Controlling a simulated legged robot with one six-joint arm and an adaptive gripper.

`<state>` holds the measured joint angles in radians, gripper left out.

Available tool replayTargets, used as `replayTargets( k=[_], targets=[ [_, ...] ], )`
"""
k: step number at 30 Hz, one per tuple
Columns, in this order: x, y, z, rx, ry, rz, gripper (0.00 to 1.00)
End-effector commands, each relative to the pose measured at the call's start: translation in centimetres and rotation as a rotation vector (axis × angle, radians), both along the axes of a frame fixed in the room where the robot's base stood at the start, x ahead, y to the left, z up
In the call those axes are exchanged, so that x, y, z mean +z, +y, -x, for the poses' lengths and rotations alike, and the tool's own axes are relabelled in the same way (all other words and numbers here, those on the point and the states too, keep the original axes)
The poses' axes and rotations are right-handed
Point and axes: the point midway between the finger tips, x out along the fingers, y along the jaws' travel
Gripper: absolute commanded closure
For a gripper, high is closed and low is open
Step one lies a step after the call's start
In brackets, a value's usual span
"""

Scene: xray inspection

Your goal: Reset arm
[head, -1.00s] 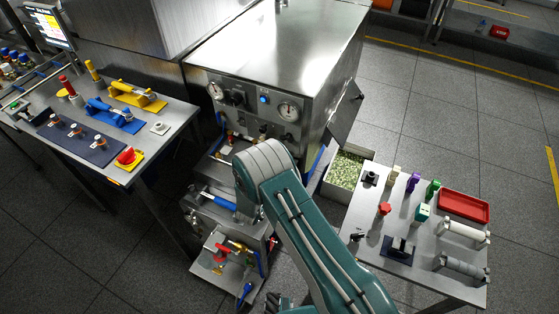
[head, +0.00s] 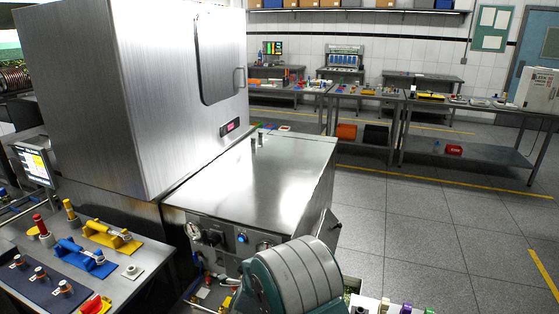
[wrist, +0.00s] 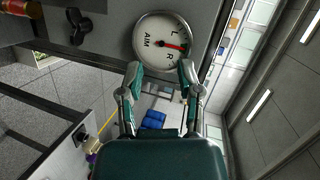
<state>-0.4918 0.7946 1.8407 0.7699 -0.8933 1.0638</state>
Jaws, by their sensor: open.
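My gripper (wrist: 161,80) shows in the wrist view with its two teal and metal fingers spread apart. Nothing is between them. A round white gauge (wrist: 158,42) with a red needle lies just beyond the fingertips. I cannot tell the exact distance, or whether the fingers touch the gauge's rim. In the head view only a teal part of my arm shows at the bottom centre, and my gripper is hidden.
The steel machine (head: 262,180) stands close in front of my arm. A table with blue (head: 86,258) and yellow (head: 112,234) handled parts is at left. A black knob (wrist: 80,27) is left of the gauge. Floor at right is clear.

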Motion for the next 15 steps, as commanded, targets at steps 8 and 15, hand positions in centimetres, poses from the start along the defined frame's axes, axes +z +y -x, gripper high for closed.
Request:
replayTargets(
  k=[8, 15],
  targets=[
    [9.2, -2.5, 1.5, 0.207, 0.123, 0.133, 0.54],
    [15.3, -5.4, 5.7, 0.393, 0.214, 0.295, 0.54]
  ],
)
